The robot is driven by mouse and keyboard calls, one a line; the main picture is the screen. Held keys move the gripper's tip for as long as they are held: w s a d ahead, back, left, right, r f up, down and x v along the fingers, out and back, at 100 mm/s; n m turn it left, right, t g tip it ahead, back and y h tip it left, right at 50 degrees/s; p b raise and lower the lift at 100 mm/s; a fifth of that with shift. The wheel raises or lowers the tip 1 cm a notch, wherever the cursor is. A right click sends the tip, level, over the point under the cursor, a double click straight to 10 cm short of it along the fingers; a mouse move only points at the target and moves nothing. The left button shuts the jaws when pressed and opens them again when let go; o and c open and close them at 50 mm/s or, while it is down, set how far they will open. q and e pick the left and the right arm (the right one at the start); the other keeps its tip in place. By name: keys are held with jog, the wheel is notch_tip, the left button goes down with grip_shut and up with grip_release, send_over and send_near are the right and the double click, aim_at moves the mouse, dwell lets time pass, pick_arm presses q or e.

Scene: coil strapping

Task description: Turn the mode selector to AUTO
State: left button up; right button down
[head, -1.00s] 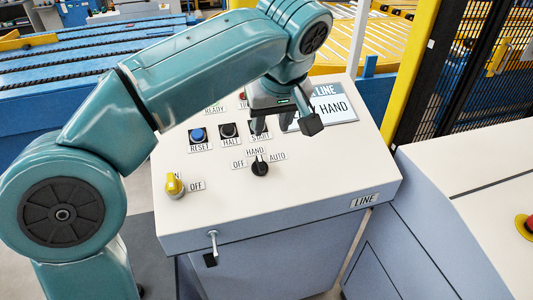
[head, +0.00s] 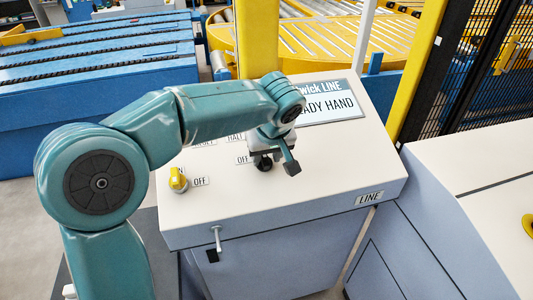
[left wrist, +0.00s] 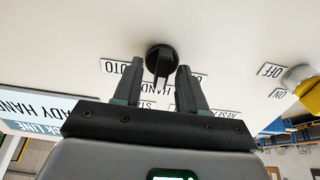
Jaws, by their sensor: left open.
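The mode selector is a round black knob with a raised grip bar; it shows in the left wrist view (left wrist: 160,61) and partly in the head view (head: 263,163). Its bar points toward the HAND label (left wrist: 158,88). The AUTO label (left wrist: 122,67) is partly covered by a finger in the wrist view and hidden in the head view. My left gripper (head: 275,162) is open over the selector. In the left wrist view its fingertips (left wrist: 159,68) lie on either side of the knob, with gaps showing. I cannot tell how far above the panel they are.
A yellow ON/OFF switch (head: 178,179) is on the panel's left. The display (head: 330,103) reads HAND. My arm covers most of the button row. A yellow post (head: 415,70) and mesh fence (head: 490,70) stand right. The panel's front right (head: 320,190) is clear.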

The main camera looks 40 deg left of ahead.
pick_arm(q)
jog(key=shift+a, duration=0.2)
jog(key=shift+c, duration=1.3)
jog(key=shift+s, duration=0.15)
grip_shut()
jog(key=m, duration=0.5)
jog(key=shift+m, duration=0.4)
jog(key=m+p, duration=0.1)
jog(key=m, duration=0.5)
jog(key=shift+d, duration=0.2)
jog(key=shift+m+p, duration=0.3)
